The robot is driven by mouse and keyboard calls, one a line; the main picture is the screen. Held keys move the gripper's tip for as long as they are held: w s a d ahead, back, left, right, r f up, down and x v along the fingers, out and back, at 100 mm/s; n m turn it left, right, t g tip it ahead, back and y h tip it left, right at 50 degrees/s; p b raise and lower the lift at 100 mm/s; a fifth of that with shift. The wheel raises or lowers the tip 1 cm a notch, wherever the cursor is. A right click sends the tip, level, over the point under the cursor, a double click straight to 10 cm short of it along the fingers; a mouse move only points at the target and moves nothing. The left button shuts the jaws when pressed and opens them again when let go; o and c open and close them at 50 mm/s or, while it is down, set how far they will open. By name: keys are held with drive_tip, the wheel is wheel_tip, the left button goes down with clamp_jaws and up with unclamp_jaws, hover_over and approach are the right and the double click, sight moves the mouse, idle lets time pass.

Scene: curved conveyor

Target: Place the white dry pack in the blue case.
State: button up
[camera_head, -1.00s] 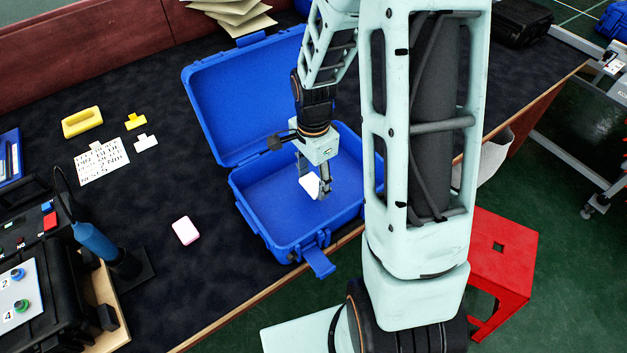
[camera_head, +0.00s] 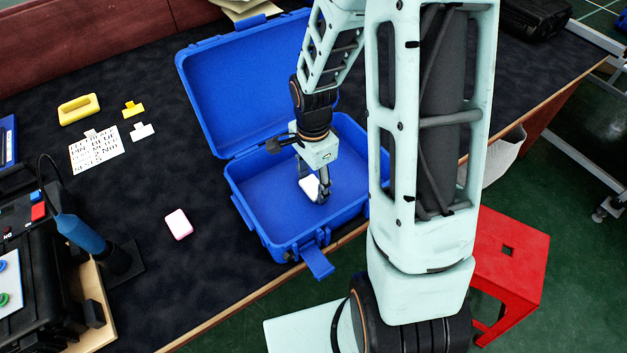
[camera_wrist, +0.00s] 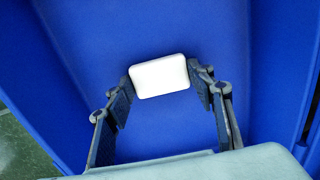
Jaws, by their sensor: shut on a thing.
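The blue case (camera_head: 232,192) stands open on the dark table, its lid leaning back. My gripper (camera_head: 318,192) is inside the outline of the case's lower half and is shut on the white dry pack (camera_head: 309,187). In the wrist view the white pack (camera_wrist: 160,76) sits between the two fingertips of my gripper (camera_wrist: 160,82), with the blue case floor (camera_wrist: 160,130) behind it. I cannot tell whether the pack touches the floor. My arm hides the right part of the case.
A yellow block (camera_head: 78,109), small yellow and white pieces and a printed card (camera_head: 96,151) lie farther left. A black device with a blue handle (camera_head: 88,238) stands at lower left. A red stool (camera_head: 510,265) stands at right.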

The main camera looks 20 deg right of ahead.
sight(313, 185)
drive_tip(key=o, duration=0.9)
wheel_tip(313, 185, up, 12)
drive_tip(key=shift+r+p, duration=0.15)
drive_tip(key=shift+p, duration=0.9)
